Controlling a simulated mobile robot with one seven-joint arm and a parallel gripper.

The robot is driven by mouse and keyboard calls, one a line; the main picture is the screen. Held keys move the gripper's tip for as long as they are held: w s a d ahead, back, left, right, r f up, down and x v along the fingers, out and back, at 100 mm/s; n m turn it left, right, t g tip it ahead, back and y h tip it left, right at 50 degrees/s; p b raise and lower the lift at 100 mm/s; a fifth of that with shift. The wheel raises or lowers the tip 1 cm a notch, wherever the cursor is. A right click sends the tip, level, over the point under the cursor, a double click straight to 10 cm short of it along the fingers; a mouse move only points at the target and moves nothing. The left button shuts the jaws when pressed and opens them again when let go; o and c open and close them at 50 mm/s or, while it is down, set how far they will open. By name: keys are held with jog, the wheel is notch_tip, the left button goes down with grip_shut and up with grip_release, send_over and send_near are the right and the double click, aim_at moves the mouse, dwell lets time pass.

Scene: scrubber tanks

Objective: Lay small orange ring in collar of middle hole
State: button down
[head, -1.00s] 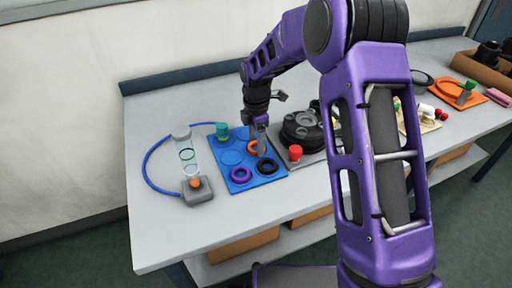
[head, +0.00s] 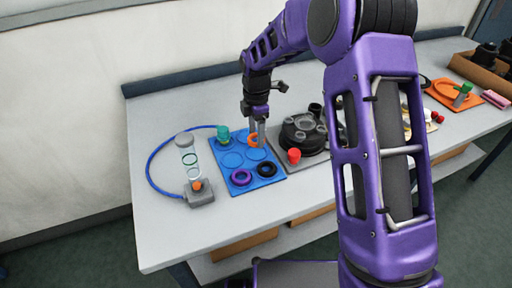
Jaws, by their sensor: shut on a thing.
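The small orange ring (head: 252,139) is in my gripper (head: 260,142), which is shut on it. The ring is partly hidden by the fingers and is just above the blue mat (head: 232,148). A bare round outline shows on the mat below it. The dark round tank top (head: 303,132) with several raised round fittings stands to the right of the gripper. The fittings are small here, and I cannot tell which one is the middle hole's collar.
A purple ring (head: 240,177) and a black ring (head: 266,170) lie on the mat. A teal-topped fitting (head: 223,132) stands at its back, and a red-topped piece (head: 294,155) stands before the tank. A clear cylinder (head: 188,154) with blue hose (head: 148,170) is left. The front table is clear.

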jog(key=shift+r, duration=0.15)
jog(key=w+d+r, duration=0.3)
jog(key=d+r, duration=0.3)
jog(key=d, duration=0.2)
jog(key=w+d+r, duration=0.3)
jog(key=d+r, duration=0.2)
jog(key=d, duration=0.2)
jog(key=shift+s+f+b, duration=0.15)
jog(key=shift+f+b, duration=0.75)
jog(key=shift+f, duration=1.9)
jog(key=shift+f, duration=1.4)
grip_release()
jog(key=shift+r, duration=0.1)
dwell(0.3)
